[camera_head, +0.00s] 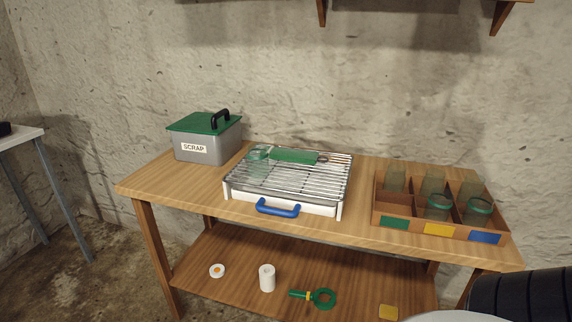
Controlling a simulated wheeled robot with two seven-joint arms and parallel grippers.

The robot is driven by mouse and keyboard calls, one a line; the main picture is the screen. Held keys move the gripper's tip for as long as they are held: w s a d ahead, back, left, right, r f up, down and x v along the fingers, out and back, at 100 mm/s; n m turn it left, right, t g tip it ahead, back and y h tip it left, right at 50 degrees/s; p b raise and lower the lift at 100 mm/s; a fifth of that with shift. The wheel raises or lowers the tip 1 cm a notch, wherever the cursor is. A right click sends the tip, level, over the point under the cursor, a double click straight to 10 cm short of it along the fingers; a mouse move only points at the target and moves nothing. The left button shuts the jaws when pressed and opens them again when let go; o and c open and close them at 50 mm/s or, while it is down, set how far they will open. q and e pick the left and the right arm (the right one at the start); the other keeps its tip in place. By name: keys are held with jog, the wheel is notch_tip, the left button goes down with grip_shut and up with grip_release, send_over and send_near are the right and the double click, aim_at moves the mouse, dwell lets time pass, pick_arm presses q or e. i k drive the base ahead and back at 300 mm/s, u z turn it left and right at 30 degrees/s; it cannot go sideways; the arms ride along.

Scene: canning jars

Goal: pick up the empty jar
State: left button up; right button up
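A clear glass jar (258,170) with a greenish rim stands at the left end of the wire rack (318,190) on the bench. I see no contents in it. More glass jars are in the divided wooden crate (376,212) at the right. Two with green rims are in the front middle (438,209) and front right (478,212) compartments. Paler greenish glass shows in the back row (394,180). The front left compartment looks empty. I cannot tell from here what the crate jars contain. Neither of my grippers is in view.
A grey SCRAP bin (205,148) with a green lid stands back left. A green object (293,156) lies on the rack, above a blue-handled tray (278,208). The lower shelf holds a white cylinder (267,278) and a green ring-ended tool (322,298). The bench's left front is clear.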

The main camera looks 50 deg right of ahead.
aim_at(257, 156)
jog(key=z, duration=1.1)
jog(key=i, duration=0.2)
